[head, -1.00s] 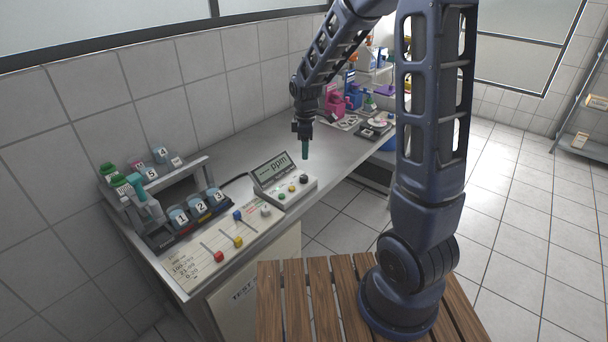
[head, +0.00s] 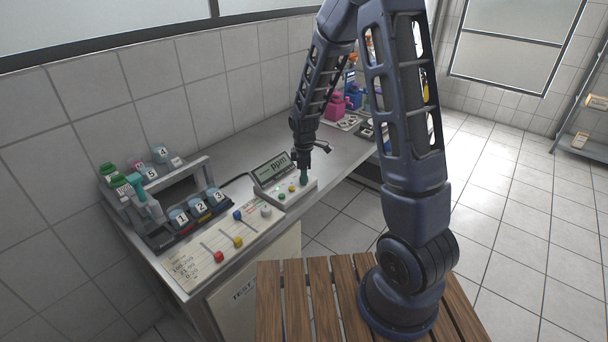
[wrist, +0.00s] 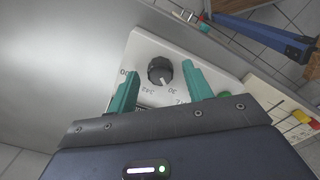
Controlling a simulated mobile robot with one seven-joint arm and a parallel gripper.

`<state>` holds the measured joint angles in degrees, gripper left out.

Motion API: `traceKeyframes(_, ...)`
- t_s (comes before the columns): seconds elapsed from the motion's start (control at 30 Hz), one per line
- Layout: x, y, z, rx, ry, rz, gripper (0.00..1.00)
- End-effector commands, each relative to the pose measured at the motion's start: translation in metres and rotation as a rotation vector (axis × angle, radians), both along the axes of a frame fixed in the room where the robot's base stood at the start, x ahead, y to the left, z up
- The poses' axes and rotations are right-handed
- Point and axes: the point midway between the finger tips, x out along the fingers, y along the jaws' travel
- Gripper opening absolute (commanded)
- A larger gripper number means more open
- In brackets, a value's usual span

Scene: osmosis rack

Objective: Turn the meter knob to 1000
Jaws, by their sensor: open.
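The meter (head: 289,198) is a pale box on the bench with a tilted grey display (head: 272,168) reading "ppm". In the wrist view its black round knob (wrist: 160,69) sits on the white top face (wrist: 150,45). A white mark on the knob points toward the lower right of the picture, and printed numbers lie around it, only partly readable. My gripper (head: 304,178) is at the meter's right end and hides the knob in the head view. Its green fingers are open, one on each side of the knob, with gaps visible between them and it.
Left of the meter is a panel (head: 205,262) with red, yellow and blue sliding knobs. Beyond it stands a rack (head: 180,222) with numbered bottles. Pink and blue items (head: 340,104) stand at the bench's far end. Grey bench surface behind the meter is clear.

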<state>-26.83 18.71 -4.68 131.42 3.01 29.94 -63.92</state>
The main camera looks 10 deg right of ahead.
Motion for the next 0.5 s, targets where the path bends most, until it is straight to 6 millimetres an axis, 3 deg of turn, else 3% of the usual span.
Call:
traceKeyframes(0.33, -0.0003, 0.0000, -0.0030, 0.000, 0.000, 0.000, 0.50)
traceKeyframes(0.5, -0.0003, 0.0000, -0.0030, 0.000, 0.000, 0.000, 0.17)
